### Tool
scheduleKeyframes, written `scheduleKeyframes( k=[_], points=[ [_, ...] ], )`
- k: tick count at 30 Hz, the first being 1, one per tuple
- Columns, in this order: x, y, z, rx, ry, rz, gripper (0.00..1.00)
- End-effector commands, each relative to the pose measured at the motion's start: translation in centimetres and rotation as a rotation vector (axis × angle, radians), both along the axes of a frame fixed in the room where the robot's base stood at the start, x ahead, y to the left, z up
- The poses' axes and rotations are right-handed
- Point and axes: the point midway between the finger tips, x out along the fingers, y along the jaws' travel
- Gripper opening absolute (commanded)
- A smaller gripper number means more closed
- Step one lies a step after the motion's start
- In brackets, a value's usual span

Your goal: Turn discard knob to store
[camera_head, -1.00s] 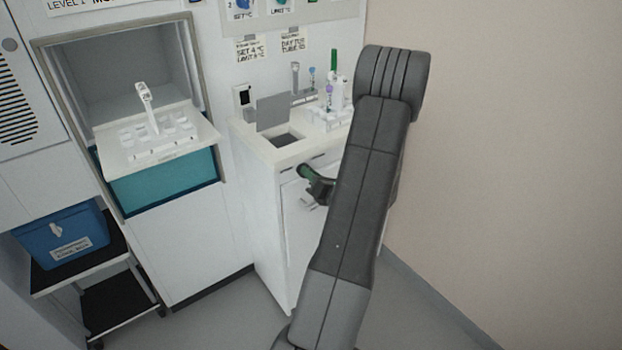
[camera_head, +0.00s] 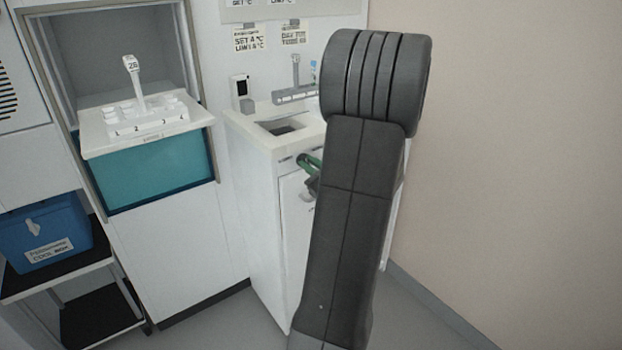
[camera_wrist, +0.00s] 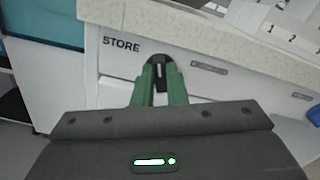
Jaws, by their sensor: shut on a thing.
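A white cabinet front (camera_wrist: 120,70) fills the upper part of the wrist view. It carries a black STORE label (camera_wrist: 121,45) left of a small black knob (camera_wrist: 157,62) with a pale mark. My gripper (camera_wrist: 159,78), with green fingers, is shut on the knob from both sides. The fingers cover the knob's flanks, and its exact pointing is hard to read. A smaller, unreadable label (camera_wrist: 209,68) sits to the right of the knob.
The counter top (camera_head: 249,129) has a square opening (camera_head: 283,128). A tube rack (camera_head: 292,97) stands behind it, partly hidden by my arm. To the left are a white tray (camera_head: 105,145) with a tube and a blue cool box (camera_head: 45,235). Floor shows at the right.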

Motion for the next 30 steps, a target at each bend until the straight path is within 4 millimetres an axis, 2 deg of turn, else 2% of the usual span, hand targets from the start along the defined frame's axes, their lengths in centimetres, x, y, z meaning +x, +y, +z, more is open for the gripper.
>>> scheduleKeyframes(
  k=[1, 13, 30],
  points=[
    [-0.04, 0.04, -0.68, -0.032, -0.026, 0.001, 0.0],
    [-0.1, 0.11, -0.44, -0.228, -0.165, 0.001, 0.0],
    [-0.13, 0.13, -0.15, -0.282, -0.202, 0.001, 0.0]
  ],
)
